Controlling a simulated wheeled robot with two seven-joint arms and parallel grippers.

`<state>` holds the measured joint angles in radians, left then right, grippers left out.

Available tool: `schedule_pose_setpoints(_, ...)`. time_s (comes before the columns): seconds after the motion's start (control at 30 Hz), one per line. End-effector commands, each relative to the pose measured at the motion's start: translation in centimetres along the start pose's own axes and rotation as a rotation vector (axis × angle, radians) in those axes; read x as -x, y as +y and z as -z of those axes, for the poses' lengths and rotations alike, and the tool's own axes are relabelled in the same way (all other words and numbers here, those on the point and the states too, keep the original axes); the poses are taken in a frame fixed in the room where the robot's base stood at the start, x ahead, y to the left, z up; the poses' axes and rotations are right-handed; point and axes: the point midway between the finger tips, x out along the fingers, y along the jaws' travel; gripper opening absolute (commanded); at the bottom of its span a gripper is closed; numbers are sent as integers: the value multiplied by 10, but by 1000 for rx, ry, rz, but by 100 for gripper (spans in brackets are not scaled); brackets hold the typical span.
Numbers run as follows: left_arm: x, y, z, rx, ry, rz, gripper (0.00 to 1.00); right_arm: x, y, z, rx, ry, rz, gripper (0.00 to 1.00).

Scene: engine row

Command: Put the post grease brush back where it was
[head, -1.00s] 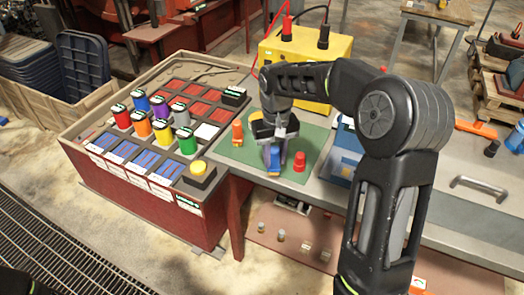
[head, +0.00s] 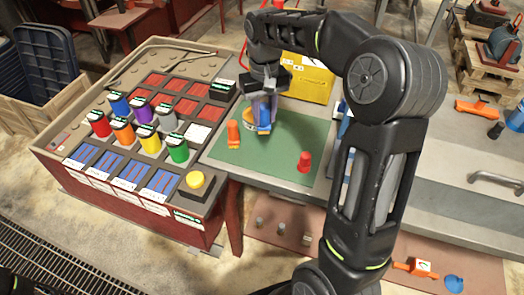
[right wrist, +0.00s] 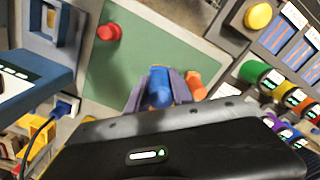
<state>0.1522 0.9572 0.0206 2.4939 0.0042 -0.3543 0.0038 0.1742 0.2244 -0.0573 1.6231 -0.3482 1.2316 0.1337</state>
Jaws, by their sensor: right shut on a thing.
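My right gripper (head: 263,120) is over the green mat (head: 275,160), pointing down. It is shut on a blue thing (head: 264,127), which I take to be the post grease brush. In the right wrist view the blue thing (right wrist: 159,88) sits between the two grey-purple fingers. Its lower end is not clear, so I cannot tell whether it touches the mat. An orange upright thing (head: 233,134) stands just left of the gripper, and a red one (head: 304,161) stands to the right, nearer the front. A bit of yellow (head: 248,127) shows beside the fingers.
Left of the mat is a red bench with several coloured canisters (head: 145,138) and a yellow button (head: 195,180). A yellow box (head: 308,78) stands behind the mat. A blue thing (right wrist: 36,83) lies beside the mat. The mat's front middle is clear.

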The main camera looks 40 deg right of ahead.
Motion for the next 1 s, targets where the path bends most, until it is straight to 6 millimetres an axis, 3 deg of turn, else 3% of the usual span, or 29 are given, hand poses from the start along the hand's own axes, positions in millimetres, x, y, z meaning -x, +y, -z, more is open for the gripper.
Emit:
schedule_pose_setpoints(0.4,8,2,0,2,-1,3,36,-58,0,0,0,-3,0,0)
schedule_pose_setpoints(0.77,8,2,-1,2,-2,3,36,-64,0,0,0,-1,0,0)
schedule_pose_setpoints(1.0,14,4,-1,3,-3,5,36,-92,0,0,0,-4,0,0)
